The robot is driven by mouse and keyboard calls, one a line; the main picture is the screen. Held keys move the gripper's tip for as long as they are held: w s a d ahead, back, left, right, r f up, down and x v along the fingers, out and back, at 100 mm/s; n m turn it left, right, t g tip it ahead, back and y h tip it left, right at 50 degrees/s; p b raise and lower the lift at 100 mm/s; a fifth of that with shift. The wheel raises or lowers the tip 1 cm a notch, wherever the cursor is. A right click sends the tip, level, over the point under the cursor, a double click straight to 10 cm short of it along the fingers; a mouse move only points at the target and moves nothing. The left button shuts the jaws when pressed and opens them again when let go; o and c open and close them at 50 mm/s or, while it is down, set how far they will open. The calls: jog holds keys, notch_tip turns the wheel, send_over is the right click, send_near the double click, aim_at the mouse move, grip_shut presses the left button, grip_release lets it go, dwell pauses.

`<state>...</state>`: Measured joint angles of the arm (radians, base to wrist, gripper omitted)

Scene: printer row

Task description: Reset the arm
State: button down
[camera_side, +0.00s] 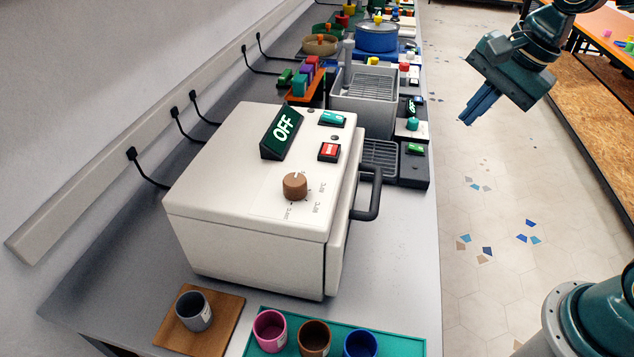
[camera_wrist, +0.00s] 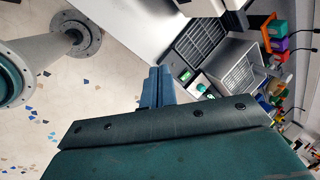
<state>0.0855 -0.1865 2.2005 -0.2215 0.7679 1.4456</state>
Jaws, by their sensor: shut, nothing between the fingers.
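My gripper (camera_side: 479,104) is at the upper right of the side view, over the floor and clear of the counter's edge. Its two blue fingers are together with nothing between them. In the wrist view the shut fingers (camera_wrist: 158,87) show against the floor and the counter's edge. The white machine (camera_side: 255,190) stands on the counter, apart from my gripper. Its display (camera_side: 282,131) reads OFF, and a brown knob (camera_side: 295,186) and a red switch (camera_side: 329,152) sit on its top.
A wooden board (camera_side: 222,340) with a grey cup (camera_side: 194,311) and a teal tray (camera_side: 407,347) with several cups are at the counter's near end. A grey basin (camera_side: 344,117) and a blue pot (camera_side: 377,38) stand farther back.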

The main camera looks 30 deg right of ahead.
jog(key=s+d+r+n+t+h, duration=0.1)
jog(key=s+n, duration=1.3)
jog(key=n, duration=0.1)
jog(key=shift+s+d+h, duration=0.3)
jog(key=shift+d, duration=0.05)
jog(key=shift+r, duration=0.1)
dwell(0.4)
